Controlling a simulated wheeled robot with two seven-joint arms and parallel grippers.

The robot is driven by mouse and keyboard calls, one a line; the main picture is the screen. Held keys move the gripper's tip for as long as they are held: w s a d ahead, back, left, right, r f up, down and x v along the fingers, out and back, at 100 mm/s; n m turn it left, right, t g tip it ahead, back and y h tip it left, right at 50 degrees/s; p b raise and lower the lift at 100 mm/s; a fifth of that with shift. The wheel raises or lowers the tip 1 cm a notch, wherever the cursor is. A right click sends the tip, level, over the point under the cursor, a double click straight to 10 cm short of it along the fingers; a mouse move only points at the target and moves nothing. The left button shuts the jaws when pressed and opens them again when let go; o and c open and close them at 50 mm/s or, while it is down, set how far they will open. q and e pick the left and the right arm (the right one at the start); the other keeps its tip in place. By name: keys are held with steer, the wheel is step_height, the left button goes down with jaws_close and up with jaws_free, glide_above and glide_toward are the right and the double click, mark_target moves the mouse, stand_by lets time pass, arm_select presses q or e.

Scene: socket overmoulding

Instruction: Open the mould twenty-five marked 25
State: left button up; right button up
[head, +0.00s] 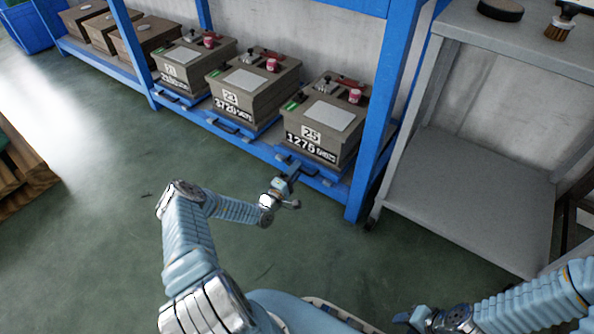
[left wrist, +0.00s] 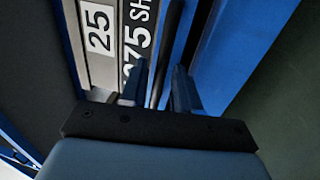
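A dark handle (head: 302,167) is on the front of that base. My left gripper (head: 287,176) is just in front of the base, near this handle. In the left wrist view its two fingers (left wrist: 160,88) stand apart, pointing at the base's front, with the 25 label (left wrist: 100,28) to their left. My right gripper (head: 412,318) is low at the bottom edge, partly hidden.
Moulds marked 23 (head: 245,95) and 21 (head: 185,68) stand to the left on the same blue rack. A blue rack post (head: 378,120) rises right of mould 25. A grey table (head: 480,190) stands at the right. The green floor in front is clear.

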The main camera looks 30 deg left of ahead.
arm_select(q)
steer(key=shift+w+r, duration=0.1)
steer(key=shift+w, duration=0.3)
jaws_close()
